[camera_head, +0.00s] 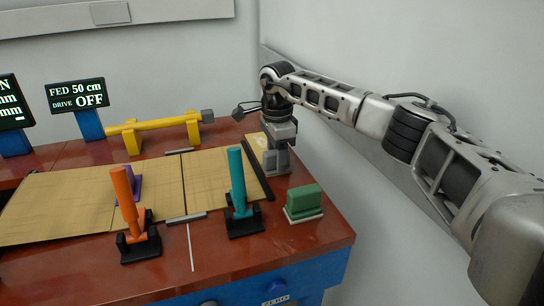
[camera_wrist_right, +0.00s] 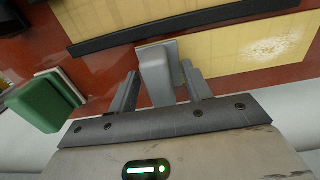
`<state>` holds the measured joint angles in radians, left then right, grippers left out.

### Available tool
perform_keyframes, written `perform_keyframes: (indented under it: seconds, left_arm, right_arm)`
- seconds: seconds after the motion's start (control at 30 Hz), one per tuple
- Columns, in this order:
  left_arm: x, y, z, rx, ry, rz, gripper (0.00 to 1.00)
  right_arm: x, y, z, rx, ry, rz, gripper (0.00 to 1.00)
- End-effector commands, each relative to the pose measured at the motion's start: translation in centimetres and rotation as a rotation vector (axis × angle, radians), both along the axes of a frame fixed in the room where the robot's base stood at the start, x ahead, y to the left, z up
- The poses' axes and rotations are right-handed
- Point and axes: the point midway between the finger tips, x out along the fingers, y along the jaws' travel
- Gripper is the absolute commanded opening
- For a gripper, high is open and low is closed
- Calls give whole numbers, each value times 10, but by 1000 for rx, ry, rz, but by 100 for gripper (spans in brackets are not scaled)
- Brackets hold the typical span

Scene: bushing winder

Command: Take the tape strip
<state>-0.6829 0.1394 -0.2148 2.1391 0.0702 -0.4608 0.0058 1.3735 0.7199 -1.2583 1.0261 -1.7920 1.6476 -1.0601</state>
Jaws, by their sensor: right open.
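My right gripper (camera_head: 277,166) points down at the table's right rear, beside the end of the tan sheet. In the right wrist view its two fingers (camera_wrist_right: 161,70) are apart, one on each side of a small grey block (camera_wrist_right: 158,80) with a paler edge. I cannot tell whether the fingers touch this block, or whether it is the tape strip or its holder. No other thing in view is clearly a tape strip. My left gripper is out of view.
A green block (camera_head: 304,199) on a pale base stands right of the teal handle (camera_head: 237,178). An orange handle (camera_head: 126,198), a dark bar (camera_head: 257,168) and a yellow roller stand (camera_head: 160,125) are on the red table (camera_head: 260,255). A wall rises behind.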

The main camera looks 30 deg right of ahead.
Motion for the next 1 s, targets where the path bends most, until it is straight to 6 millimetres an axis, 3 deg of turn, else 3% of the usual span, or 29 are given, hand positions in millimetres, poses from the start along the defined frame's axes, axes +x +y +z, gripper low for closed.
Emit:
perform_keyframes:
  seconds: [0.17,0.33,0.37,0.77,1.0]
  left_arm:
    - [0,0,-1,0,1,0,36]
    - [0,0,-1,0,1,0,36]
    - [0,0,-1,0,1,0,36]
    - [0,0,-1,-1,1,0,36]
    - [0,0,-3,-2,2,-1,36]
  right_arm:
    - [0,0,0,0,0,0,49]
    - [0,0,0,0,0,0,5]
    - [0,0,0,0,0,1,0]
    - [1,0,6,0,-3,1,0]
    - [1,0,40,2,-6,1,0]
